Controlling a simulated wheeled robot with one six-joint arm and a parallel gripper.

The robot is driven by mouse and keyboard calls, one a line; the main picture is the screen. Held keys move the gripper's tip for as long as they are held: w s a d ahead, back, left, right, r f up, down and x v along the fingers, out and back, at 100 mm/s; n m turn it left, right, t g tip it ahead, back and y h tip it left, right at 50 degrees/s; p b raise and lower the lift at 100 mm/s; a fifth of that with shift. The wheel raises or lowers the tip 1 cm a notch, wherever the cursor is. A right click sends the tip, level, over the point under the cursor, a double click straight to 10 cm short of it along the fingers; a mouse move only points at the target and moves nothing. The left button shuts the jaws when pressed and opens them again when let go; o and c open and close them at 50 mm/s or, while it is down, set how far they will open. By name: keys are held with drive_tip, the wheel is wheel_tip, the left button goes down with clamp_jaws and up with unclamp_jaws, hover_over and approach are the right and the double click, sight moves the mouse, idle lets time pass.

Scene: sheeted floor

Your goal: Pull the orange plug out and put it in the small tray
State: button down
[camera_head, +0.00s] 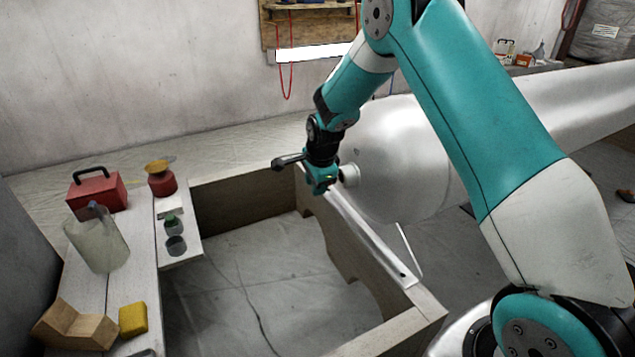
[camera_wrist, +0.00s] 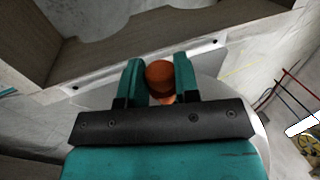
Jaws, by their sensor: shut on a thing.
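The orange plug (camera_wrist: 159,75) shows in the wrist view as a round orange-brown head with a lighter orange part below it. My gripper (camera_wrist: 160,82) has its two teal fingers on either side of the plug and is shut on it. In the head view my gripper (camera_head: 328,185) is beside the end of the large white rounded body (camera_head: 395,160), above the wooden frame's edge. The plug is hidden there by the gripper. I cannot tell whether the plug is still seated in the white body. I cannot make out the small tray for certain.
A pale bench (camera_head: 138,262) at left holds a red toolbox (camera_head: 97,192), a clear jug (camera_head: 98,243), a red pot (camera_head: 160,178), a green-topped jar (camera_head: 172,225), a wooden block (camera_head: 75,325) and a yellow sponge (camera_head: 133,319). The wooden frame (camera_head: 240,198) encloses open sheeted floor.

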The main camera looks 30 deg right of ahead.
drive_tip(key=shift+a, duration=0.2)
drive_tip(key=a+p, duration=0.1)
drive_tip(key=a, duration=0.2)
drive_tip(key=shift+a, duration=0.3)
idle(0.5)
